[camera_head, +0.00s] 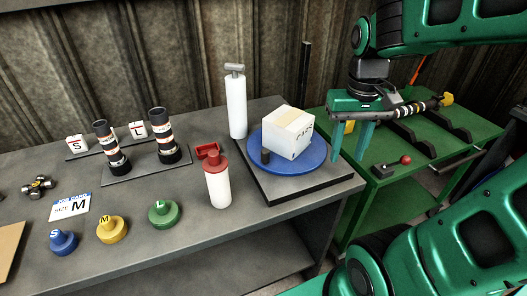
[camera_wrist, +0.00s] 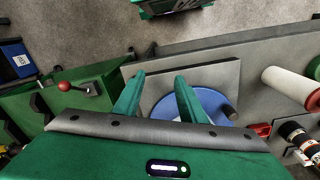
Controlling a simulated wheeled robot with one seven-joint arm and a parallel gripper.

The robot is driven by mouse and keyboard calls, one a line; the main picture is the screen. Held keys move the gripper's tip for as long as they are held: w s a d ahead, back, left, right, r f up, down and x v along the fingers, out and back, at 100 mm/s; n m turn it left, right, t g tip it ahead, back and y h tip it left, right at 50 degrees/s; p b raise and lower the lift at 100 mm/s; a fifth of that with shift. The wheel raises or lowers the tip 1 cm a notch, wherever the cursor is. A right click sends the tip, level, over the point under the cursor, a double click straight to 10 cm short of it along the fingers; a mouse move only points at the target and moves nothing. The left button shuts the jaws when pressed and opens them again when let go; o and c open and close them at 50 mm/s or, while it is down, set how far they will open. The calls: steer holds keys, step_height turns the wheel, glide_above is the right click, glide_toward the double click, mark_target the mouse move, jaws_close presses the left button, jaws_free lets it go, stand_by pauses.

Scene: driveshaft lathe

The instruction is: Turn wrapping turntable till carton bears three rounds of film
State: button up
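The blue round turntable (camera_head: 268,163) lies on a dark base plate at the right end of the grey bench. A white carton (camera_head: 288,132) with a tan strip on top sits on it. I cannot tell how much film the carton bears. A short black peg (camera_head: 265,156) stands at the turntable's near left edge. My gripper (camera_head: 348,158) is open and empty, fingers pointing down, right of the turntable and apart from the carton.
A tall white roll (camera_head: 236,108) with a grey T-shaped top stands left of the turntable. A red-topped white cylinder (camera_head: 217,185) stands in front. A thin black post (camera_head: 304,75) rises behind. A green table (camera_head: 400,190) with a red-knobbed lever (camera_head: 405,159) is at the right.

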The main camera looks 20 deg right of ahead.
steer(key=w+a+r+n, duration=0.2)
steer(key=w+a+n, duration=0.1)
steer(key=w+a, duration=0.4)
steer(key=n, duration=0.2)
glide_above(264, 149)
steer(key=shift+s+d+r, duration=0.15)
steer(key=shift+r, duration=0.3)
steer(key=shift+a+f, duration=0.15)
steer(key=shift+a, duration=0.05)
step_height(264, 149, down, 10)
steer(key=shift+d+f, duration=0.1)
steer(key=shift+f, duration=0.1)
jaws_close()
